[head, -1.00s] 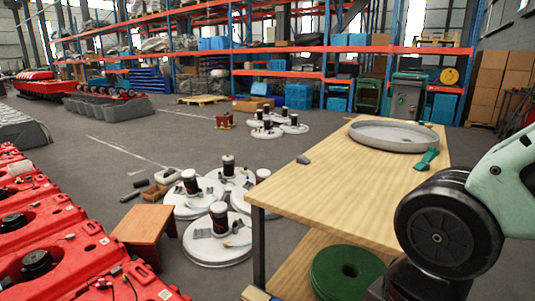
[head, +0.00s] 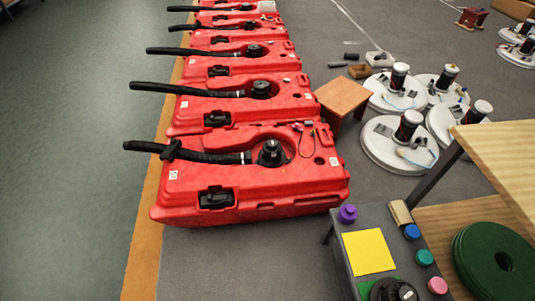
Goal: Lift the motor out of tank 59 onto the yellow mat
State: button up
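A row of red tanks (head: 250,185) stands on the floor, each with a black hose. The nearest tank has a black motor (head: 271,153) seated upright in its top recess, with a hose (head: 200,154) running left from beside it. Its white label (head: 173,175) is too small to read surely, so I cannot tell which tank is 59. The yellow mat (head: 368,252) lies bare on a grey top at the lower middle. My gripper is not in view.
Coloured knobs (head: 347,213) and a black round part (head: 393,290) share the grey top. A wooden stool (head: 342,97), white discs with motors (head: 400,143), a wooden table (head: 505,150) and green pads (head: 495,260) stand right. Floor left of the tanks is clear.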

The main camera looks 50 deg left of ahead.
aim_at(272, 155)
jog(key=k+u, duration=0.1)
jog(key=u, duration=0.35)
jog(key=k+u, duration=0.15)
jog(key=u, duration=0.35)
jog(key=i+u, duration=0.1)
jog(key=u, duration=0.2)
jog(key=i+l+u, duration=0.25)
jog(key=i+j+u, duration=0.1)
jog(key=i+j, duration=0.25)
jog(key=i+j+u, duration=0.15)
jog(key=i+j, duration=0.2)
jog(key=i, duration=0.25)
jog(key=i+j+u, duration=0.1)
jog(key=i+j, duration=0.15)
jog(key=i, duration=0.25)
